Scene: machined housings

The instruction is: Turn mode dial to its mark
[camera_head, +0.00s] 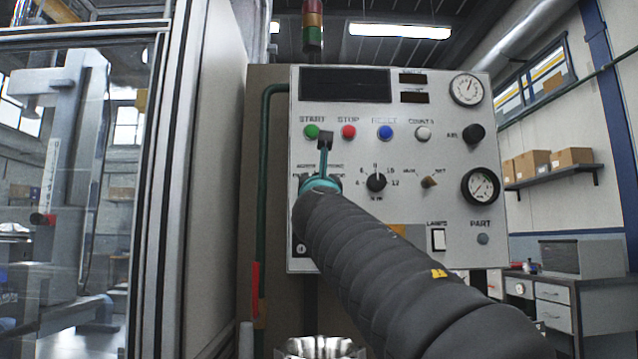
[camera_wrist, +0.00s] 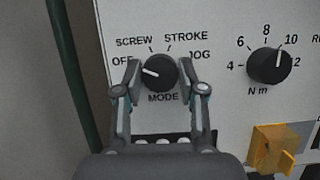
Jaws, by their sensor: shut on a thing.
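The mode dial (camera_wrist: 158,73) is a round black knob with a white pointer line, seen in the wrist view on the pale panel. Its printed positions are OFF, SCREW, STROKE and JOG. The pointer aims left and slightly up, on the OFF side. My gripper (camera_wrist: 161,76) has one finger on each side of the dial and is shut on it. In the head view my gripper (camera_head: 321,184) is at the panel's left part, and my arm hides the dial.
A second black dial marked N m (camera_wrist: 269,65) sits close to the right, with a yellow part (camera_wrist: 272,148) below it. START (camera_head: 312,131), STOP (camera_head: 348,131) and RESET (camera_head: 386,132) buttons are above. A green pipe (camera_head: 268,180) runs down the panel's left side.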

